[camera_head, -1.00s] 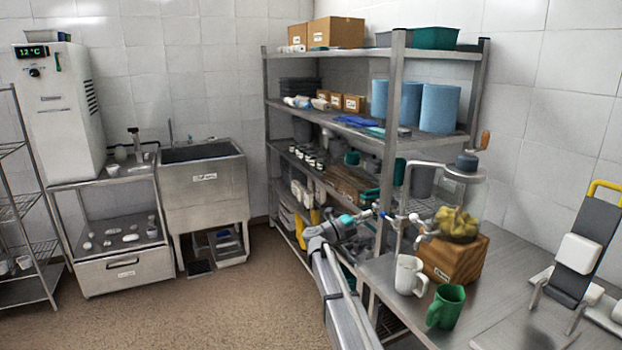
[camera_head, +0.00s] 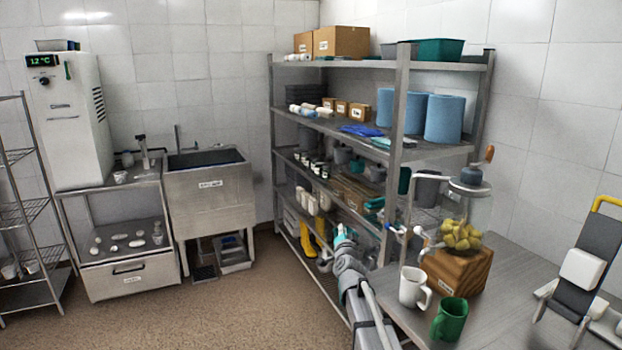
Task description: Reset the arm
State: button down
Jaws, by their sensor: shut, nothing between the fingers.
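My arm (camera_head: 358,285) rises from the bottom of the view, in front of the steel shelving unit. My gripper (camera_head: 342,234) is at its far end, small and partly hidden by my wrist. It is shut and empty, in front of the lower shelves. I see no object held in it.
The steel shelf rack (camera_head: 402,150) stands close behind my arm. To the right, a steel table (camera_head: 520,290) holds a white mug (camera_head: 411,287), a green mug (camera_head: 449,318) and a jar dispenser (camera_head: 463,235) on a wooden block. A sink (camera_head: 208,200) stands at the back. Open floor (camera_head: 240,315) lies left.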

jog(key=s+a+f+n+g+y+p, duration=0.1)
jog(key=s+a+f+n+g+y, duration=0.15)
jog(key=s+f+n+g, duration=0.45)
jog(key=s+d+f+g+h+p, duration=0.1)
jog(key=s+d+f+g, duration=0.2)
jog(key=s, duration=0.7)
jog(key=s+d+f+n+g+h, duration=0.1)
jog(key=s+d+f+g, duration=0.2)
jog(key=s, duration=0.7)
jog(key=s+d+f+n+g+h+p, duration=0.1)
jog(key=s+d+f+g, duration=0.2)
jog(key=s+g, duration=0.3)
jog(key=s, duration=0.4)
jog(key=shift+s+d+f+p, duration=0.15)
jog(key=shift+d+f+p, duration=0.1)
jog(key=shift+p, duration=0.05)
